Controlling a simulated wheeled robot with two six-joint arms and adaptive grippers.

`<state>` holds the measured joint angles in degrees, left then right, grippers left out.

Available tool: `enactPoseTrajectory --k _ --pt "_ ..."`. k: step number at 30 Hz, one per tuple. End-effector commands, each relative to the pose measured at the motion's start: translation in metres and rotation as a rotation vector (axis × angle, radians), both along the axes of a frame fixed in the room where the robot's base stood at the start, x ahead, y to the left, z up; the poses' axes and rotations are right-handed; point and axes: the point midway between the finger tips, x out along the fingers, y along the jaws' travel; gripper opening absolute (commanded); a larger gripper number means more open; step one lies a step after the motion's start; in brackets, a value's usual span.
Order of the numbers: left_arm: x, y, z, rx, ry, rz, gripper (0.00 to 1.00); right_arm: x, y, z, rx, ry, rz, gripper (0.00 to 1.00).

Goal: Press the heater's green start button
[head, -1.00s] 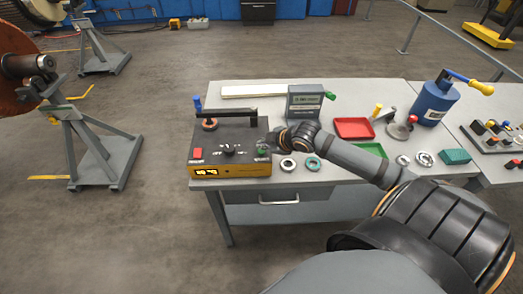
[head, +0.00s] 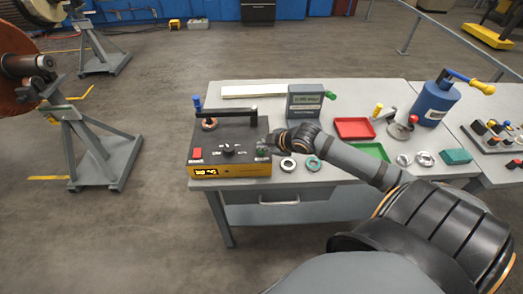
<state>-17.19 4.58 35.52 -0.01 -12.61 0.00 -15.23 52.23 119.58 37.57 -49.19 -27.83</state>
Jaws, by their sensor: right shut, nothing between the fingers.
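The heater (head: 232,171) is a black and yellow box at the left end of the workbench, with a lit orange display on its front. Its top panel carries a red button (head: 197,153) on the left, a black knob (head: 228,149) in the middle and a green button (head: 262,151) at the right. My right gripper (head: 270,144) is shut and empty, with its tips right by the green button. They partly cover that corner, so I cannot tell whether they touch the button. My left gripper is out of view.
A ring (head: 209,125) sits under the heater's black bar. Loose rings (head: 288,164), a red tray (head: 354,129), a green tray (head: 372,150) and a grey meter (head: 304,101) are on the bench (head: 262,92).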

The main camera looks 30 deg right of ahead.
Motion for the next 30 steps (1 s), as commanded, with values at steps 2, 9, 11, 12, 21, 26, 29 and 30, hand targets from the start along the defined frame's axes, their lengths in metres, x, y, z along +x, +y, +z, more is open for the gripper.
enactPoseTrajectory --k 2,9,11,12,21,26,29,30 --pt "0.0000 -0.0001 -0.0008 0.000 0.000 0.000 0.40 -0.0001 0.0001 -0.0010 0.000 0.000 0.000 0.00" --pt "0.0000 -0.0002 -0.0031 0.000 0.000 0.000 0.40 0.0000 0.0001 -0.0040 0.001 0.000 -0.001 0.00" --pt "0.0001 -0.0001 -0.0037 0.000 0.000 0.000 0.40 -0.0001 0.0001 -0.0048 0.001 0.000 -0.001 0.00" --pt "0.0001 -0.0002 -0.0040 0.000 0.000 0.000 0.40 0.0000 0.0000 -0.0053 0.001 0.000 -0.001 0.00" --pt "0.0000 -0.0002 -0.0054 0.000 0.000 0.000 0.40 -0.0001 0.0000 -0.0072 0.001 0.000 -0.001 0.00" --pt "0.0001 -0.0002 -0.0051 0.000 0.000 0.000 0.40 -0.0001 -0.0001 -0.0070 0.000 0.001 -0.001 0.00" --pt "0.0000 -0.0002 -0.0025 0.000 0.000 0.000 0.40 -0.0001 -0.0001 -0.0045 -0.001 0.001 -0.001 0.00" --pt "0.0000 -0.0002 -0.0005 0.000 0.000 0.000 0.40 0.0000 -0.0002 -0.0025 0.000 0.001 -0.001 0.00"
